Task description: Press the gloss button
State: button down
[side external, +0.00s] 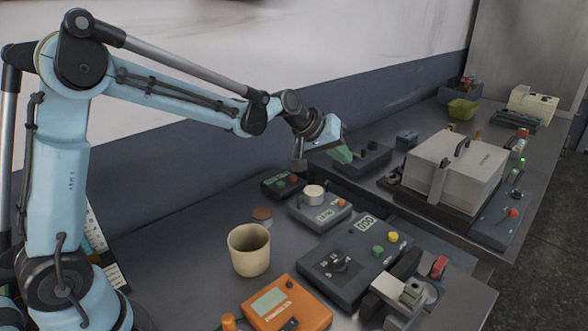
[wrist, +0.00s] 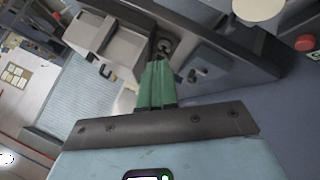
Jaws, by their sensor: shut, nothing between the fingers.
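My gripper (side external: 341,153) hangs above the work surface near the gap between the two tables, in the side external view. Its green fingers (wrist: 157,84) are shut and empty in the wrist view. No label reading gloss is legible, so I cannot tell which button is the gloss button. A dark blue control box (side external: 345,270) has a display, a dial, a yellow button (side external: 378,251) and a green button (side external: 393,237). A grey unit (side external: 318,214) has an orange button (side external: 341,203). A small dark box (side external: 281,187) carries a green and a red button.
A beige cup (side external: 249,255) and an orange instrument (side external: 287,309) stand on the near table. A large grey lidded box (side external: 460,168) stands on the far table. A red button (wrist: 305,43) shows at the right of the wrist view. The near table's left part is fairly clear.

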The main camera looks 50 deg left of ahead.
jog(key=shift+f, duration=0.15)
send_over(337, 205)
jog(key=shift+f, duration=4.25)
jog(key=shift+f, duration=0.15)
jog(key=shift+f, duration=0.3)
jog(key=shift+f, duration=0.5)
jog(key=shift+r, duration=0.95)
jog(key=shift+r, duration=2.5)
